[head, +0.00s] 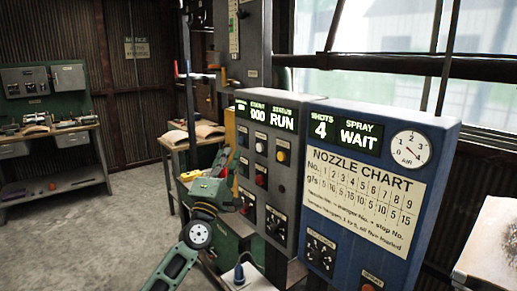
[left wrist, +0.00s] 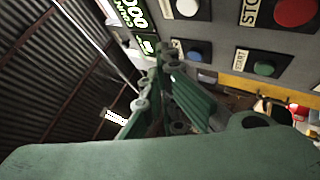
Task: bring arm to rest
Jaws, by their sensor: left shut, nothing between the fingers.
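My left gripper (head: 232,172) is green and stands just left of the grey control panel (head: 262,205) in the head view. Its arm rises from the bottom of the picture. In the left wrist view the left gripper (left wrist: 158,75) has its fingers together, with nothing between them. The fingers point toward the panel face. A green START button (left wrist: 265,68), a red STOP button (left wrist: 293,10) and a white button (left wrist: 187,7) show there. Contact with the panel cannot be told. My right gripper is not in view.
A blue cabinet (head: 372,255) with a nozzle chart stands right of the panel; its displays read SHOTS 4 and SPRAY WAIT. The panel's status reads RUN. A workbench (head: 55,133) stands at the far left. The floor (head: 95,235) between is clear.

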